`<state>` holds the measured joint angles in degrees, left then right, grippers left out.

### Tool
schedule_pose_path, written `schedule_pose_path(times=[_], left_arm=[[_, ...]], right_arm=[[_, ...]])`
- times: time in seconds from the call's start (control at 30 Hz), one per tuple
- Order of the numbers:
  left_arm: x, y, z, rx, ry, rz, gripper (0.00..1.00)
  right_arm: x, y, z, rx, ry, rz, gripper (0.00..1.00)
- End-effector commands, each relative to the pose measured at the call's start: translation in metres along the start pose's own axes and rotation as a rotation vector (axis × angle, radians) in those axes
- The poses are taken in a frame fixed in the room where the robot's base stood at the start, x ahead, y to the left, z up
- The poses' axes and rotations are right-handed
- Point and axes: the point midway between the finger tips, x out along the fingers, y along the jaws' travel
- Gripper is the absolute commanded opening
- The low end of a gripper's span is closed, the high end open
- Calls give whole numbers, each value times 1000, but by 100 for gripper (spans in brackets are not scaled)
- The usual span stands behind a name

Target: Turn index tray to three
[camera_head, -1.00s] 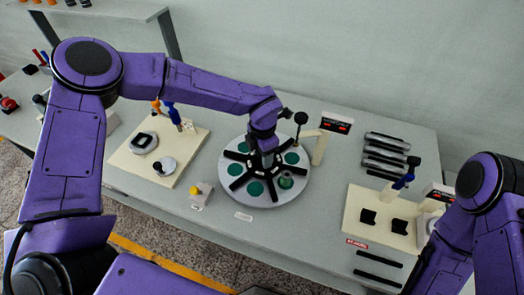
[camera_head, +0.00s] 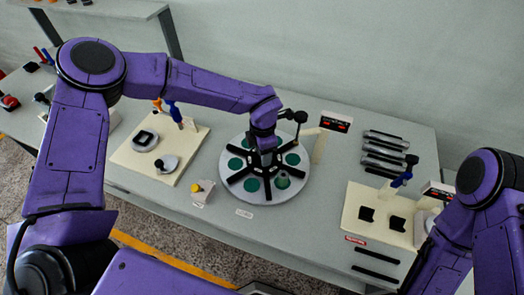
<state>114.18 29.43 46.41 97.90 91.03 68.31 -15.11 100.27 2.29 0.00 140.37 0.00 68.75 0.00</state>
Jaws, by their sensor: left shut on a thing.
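The index tray (camera_head: 240,195) is a round grey disc with several green round pads and black radial bars, in the middle of the table. My left gripper (camera_head: 263,152) points down over the tray's centre and is shut on the hub of the tray, which it mostly hides. A small greenish piece (camera_head: 283,181) stands on the pad at the tray's front right. My right arm (camera_head: 470,215) is at the right edge; its gripper is out of the picture.
A beige board (camera_head: 128,155) with fixtures lies left of the tray, and another board (camera_head: 375,205) lies right. A small yellow-topped block (camera_head: 198,189) sits at the tray's front left. A post with a red display (camera_head: 334,122) stands behind right.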

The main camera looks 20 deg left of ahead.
Motion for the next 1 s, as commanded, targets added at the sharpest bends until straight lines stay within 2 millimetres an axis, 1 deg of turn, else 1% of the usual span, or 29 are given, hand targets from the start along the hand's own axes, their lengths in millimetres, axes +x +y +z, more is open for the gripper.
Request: schedule_pose_path(times=[0.03,0.07,0.1,0.13,0.37,0.47,0.57,0.8,0.9,1.0], left_arm=[[-1,1,1,1,-5,3,0],[-1,1,1,1,-5,3,56],[-1,1,1,1,-5,3,69],[-1,1,1,1,-4,2,71],[-1,0,0,0,-2,1,71],[-6,1,0,-2,-3,2,71],[-22,1,1,-1,-5,4,71],[-79,1,2,0,-6,5,71],[-95,1,1,-1,-4,3,71],[-104,0,1,0,-2,1,71]], right_arm=[[0,0,0,0,0,0,0],[0,0,0,0,0,0,0],[0,0,0,0,0,0,0],[0,0,0,0,0,0,0],[0,0,0,0,0,0,0],[3,0,1,0,0,0,0],[9,-1,4,0,0,0,0],[23,-2,10,0,0,0,0],[26,-2,11,0,0,0,0],[26,-2,11,0,0,0,0]])
